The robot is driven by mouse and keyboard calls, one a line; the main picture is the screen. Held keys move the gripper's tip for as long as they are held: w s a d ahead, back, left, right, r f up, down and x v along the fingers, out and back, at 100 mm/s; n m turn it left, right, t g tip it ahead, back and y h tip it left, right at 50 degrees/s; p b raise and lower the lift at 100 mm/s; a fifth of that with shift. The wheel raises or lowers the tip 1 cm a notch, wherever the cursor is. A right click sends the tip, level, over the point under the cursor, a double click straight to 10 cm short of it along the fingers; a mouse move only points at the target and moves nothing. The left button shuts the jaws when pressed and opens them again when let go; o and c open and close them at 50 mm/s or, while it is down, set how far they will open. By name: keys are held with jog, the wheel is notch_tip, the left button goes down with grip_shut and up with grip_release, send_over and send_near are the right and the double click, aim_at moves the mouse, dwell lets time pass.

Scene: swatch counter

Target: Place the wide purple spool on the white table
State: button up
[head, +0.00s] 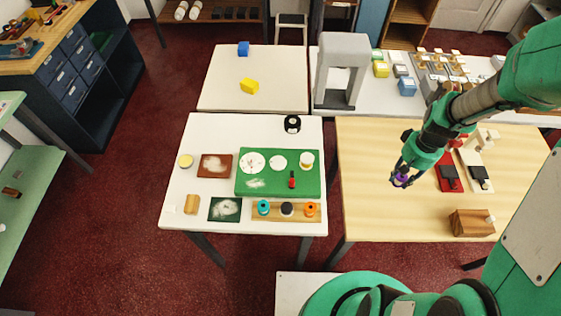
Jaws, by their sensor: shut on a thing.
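My gripper (400,176) is shut on the purple spool (402,181). The spool is small in the head view and partly hidden by the fingers. Both are over the left part of the light wooden table (385,215); the gap below the spool is hard to judge. The white table (178,213) stands to the left of the wooden one. It bears a green mat (312,190) with white discs and a small red item, and a wooden strip (274,217) with teal, black and orange spools.
A black-and-white round item (292,124) stands at the white table's back edge. A grey arch (340,70) stands behind right. A brown block (471,222) sits front right.

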aim_at(400, 176)
jog(key=r, duration=0.5)
jog(key=shift+a, duration=0.3)
jog(key=w+a+n+p, duration=0.1)
jog(key=w+a+n, duration=0.2)
jog(key=a, duration=1.3)
jog(key=w+a+n+p, duration=0.1)
jog(key=w+a+n, duration=0.2)
jog(key=a, duration=1.4)
jog(key=s+a+n+p, duration=0.1)
jog(key=s+a+n, duration=0.1)
jog(key=s+a, duration=0.6)
jog(key=s+a+n+p, duration=0.1)
jog(key=s+a+n, duration=0.15)
jog(key=a, duration=0.85)
jog(key=s+a+n+p, duration=0.1)
jog(key=s+a+n, duration=0.1)
jog(key=s+a, duration=0.65)
jog(key=f, duration=0.1)
jog(key=w+a+f, duration=0.1)
jog(key=f, duration=0.1)
jog(key=w+f, duration=0.1)
jog(key=shift+w+a+f, duration=0.1)
jog(key=shift+a+f, duration=0.1)
jog(key=shift+f, duration=0.4)
